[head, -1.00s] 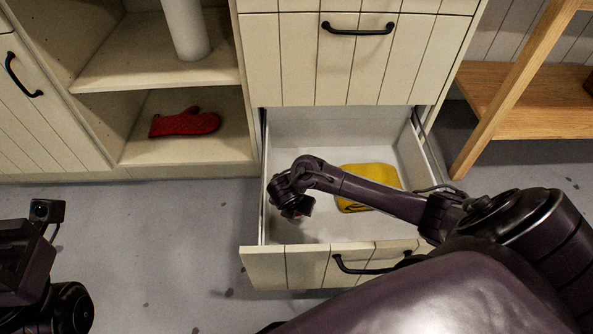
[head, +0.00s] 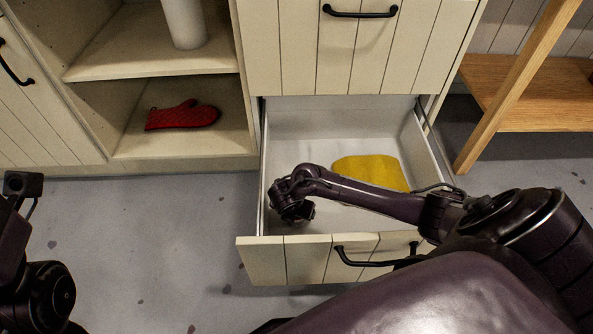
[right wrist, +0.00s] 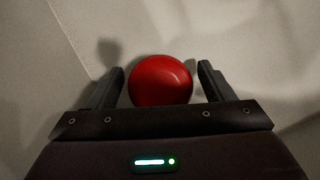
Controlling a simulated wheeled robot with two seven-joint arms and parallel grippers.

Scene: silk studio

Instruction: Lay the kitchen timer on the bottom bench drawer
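The bottom bench drawer (head: 350,131) is pulled out in the head view, with its pale floor showing. My right gripper (right wrist: 161,70) points down inside its left front part; my own wrist hides its fingers in the head view. In the right wrist view a round, glossy red thing, apparently the kitchen timer (right wrist: 161,82), sits between the two fingers. A narrow gap shows on each side of it, and the fingers look open around it. A pale surface lies behind it; contact with the drawer floor cannot be told. My left gripper's fingers are out of view.
A yellow folded cloth (head: 369,171) lies in the back right of the drawer. The closed drawer (head: 350,55) above overhangs the back. A red oven mitt (head: 183,115) lies on the shelf at left. A wooden rack (head: 520,88) stands at right.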

